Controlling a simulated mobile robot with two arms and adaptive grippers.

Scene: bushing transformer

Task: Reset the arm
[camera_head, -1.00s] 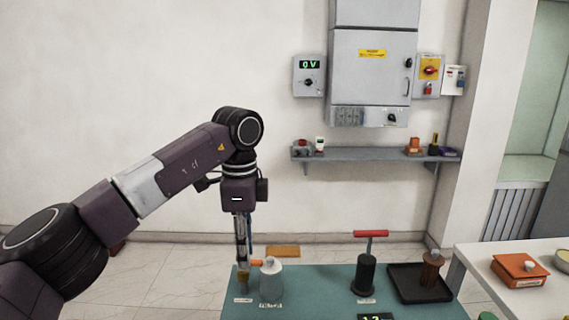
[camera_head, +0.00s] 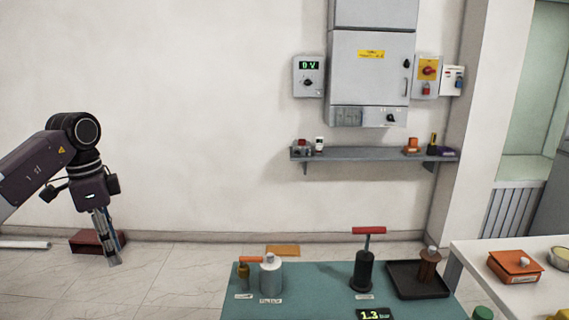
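My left arm comes in from the left edge in the head view. My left gripper (camera_head: 112,252) hangs at the left, fingers pointing down and slightly to the right. It is well clear of the teal table (camera_head: 318,300), over the floor area. No object shows between its fingers, but their spacing is too small to read. My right gripper is not in view.
On the teal table stand a grey cylinder (camera_head: 271,275), a small brown piece with an orange handle (camera_head: 251,259), a red-handled black pump (camera_head: 364,270) and a black tray (camera_head: 405,291) with a brown bushing (camera_head: 428,268). A white table (camera_head: 480,262) stands right. A shelf (camera_head: 350,154) hangs behind.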

